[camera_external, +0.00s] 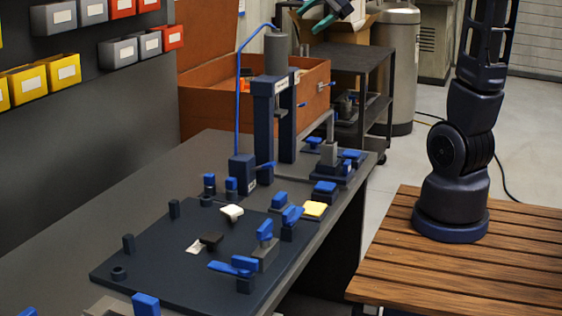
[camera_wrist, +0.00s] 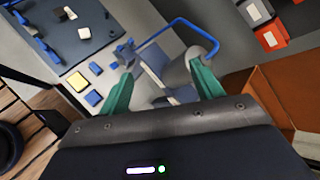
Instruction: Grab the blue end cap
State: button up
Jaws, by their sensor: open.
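Several blue pieces lie on the bench; I cannot tell which one is the blue end cap. A blue block (camera_external: 325,188) sits beside the yellow piece at the mat's right edge, and blue-topped clamps (camera_external: 265,229) stand on the mat. Blue blocks (camera_wrist: 93,98) also show near the yellow piece in the wrist view. My gripper (camera_external: 318,14) is partly cut off at the top of the external view, high above and beyond the bench. Its teal fingers (camera_wrist: 163,85) are apart and empty in the wrist view, with the press behind them.
A tall press (camera_external: 262,120) with a blue tube stands at the bench's far end. An orange box (camera_external: 308,95) is behind it.

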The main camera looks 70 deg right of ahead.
aim_at(322, 138)
jog(key=d+f+m+t+h, duration=0.2)
jog(key=d+m+t+h, duration=0.2)
jog(key=d+m, duration=1.5)
jog(key=d+f+n, duration=0.1)
jog(key=d+f, duration=0.1)
jog(key=f, duration=1.1)
jog(key=d+f+n, duration=0.2)
jog(key=f, duration=1.2)
jog(key=d+f+n, duration=0.2)
jog(key=f, duration=1.1)
jog(key=shift+d+f, duration=0.35)
jog(key=shift+d, duration=0.05)
jog(key=shift+w+f, duration=0.3)
jog(key=x, duration=0.4)
jog(key=shift+w, duration=0.4)
jog(key=shift+r+x, duration=0.15)
jog(key=shift+x, duration=1.2)
jog(key=shift+r+x, duration=0.1)
jog(key=shift+x, duration=1.25)
jog(key=shift+c, duration=0.3)
jog(key=c, duration=1)
